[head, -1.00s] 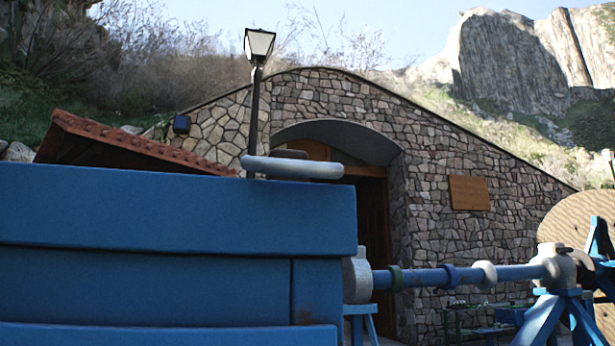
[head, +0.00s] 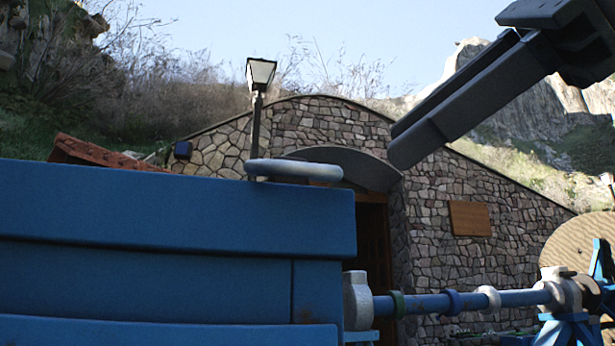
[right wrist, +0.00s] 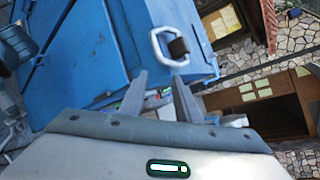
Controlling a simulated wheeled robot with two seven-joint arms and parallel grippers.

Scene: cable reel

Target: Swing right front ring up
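A grey metal ring (head: 293,170) lies about flat on top of the blue box (head: 160,205), near its right end in the head view. In the right wrist view the ring (right wrist: 157,46) is a pale D-shaped loop with a dark brown mount (right wrist: 178,47) at one side. My right gripper (head: 398,147) comes in from the upper right, above and to the right of the ring. Its fingers (right wrist: 159,77) are apart with nothing between them, and the ring appears just beyond the tips. My left gripper is not in view.
A blue shaft (head: 425,304) with collars runs right from the box to a stand and a wooden cable reel (head: 575,243). A lamp post (head: 259,90) and a stone building (head: 470,180) are behind. The air above the box is clear.

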